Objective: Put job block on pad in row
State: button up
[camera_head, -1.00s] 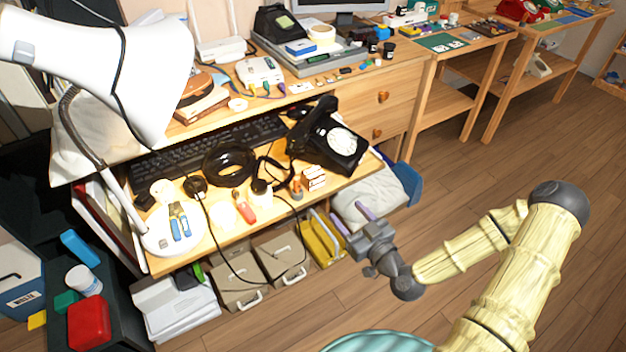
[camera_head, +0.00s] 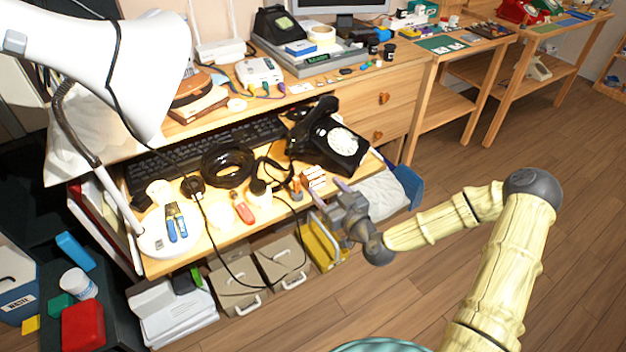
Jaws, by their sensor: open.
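My gripper (camera_head: 329,194) is open and empty at the front right edge of the keyboard shelf, its two fingers apart. Just beyond its fingertips a small stack of pale, reddish-brown-striped pieces (camera_head: 313,177) lies on the shelf, beside an orange-and-grey item (camera_head: 296,188). I cannot tell which object is the job block. A green mat (camera_head: 441,45) with small pale pieces lies on the right-hand table and may be the pad; its row is too small to read.
A black dial phone (camera_head: 328,140) stands behind the gripper. A coiled black cable (camera_head: 228,167), keyboard (camera_head: 205,150) and lamp base (camera_head: 168,234) crowd the shelf (camera_head: 237,233). Beige boxes (camera_head: 283,262) sit below. The floor at right is clear.

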aim_at(318, 178)
jog(key=shift+x, duration=1)
jog(key=b+x, duration=0.1)
jog(key=x, duration=0.4)
jog(key=shift+w, duration=0.15)
jog(key=shift+c, duration=0.4)
jog(key=c, duration=0.8)
jog(key=shift+o, duration=0.2)
notch_tip(318, 178, up, 10)
jog(key=p, duration=0.2)
jog(key=shift+p, duration=0.35)
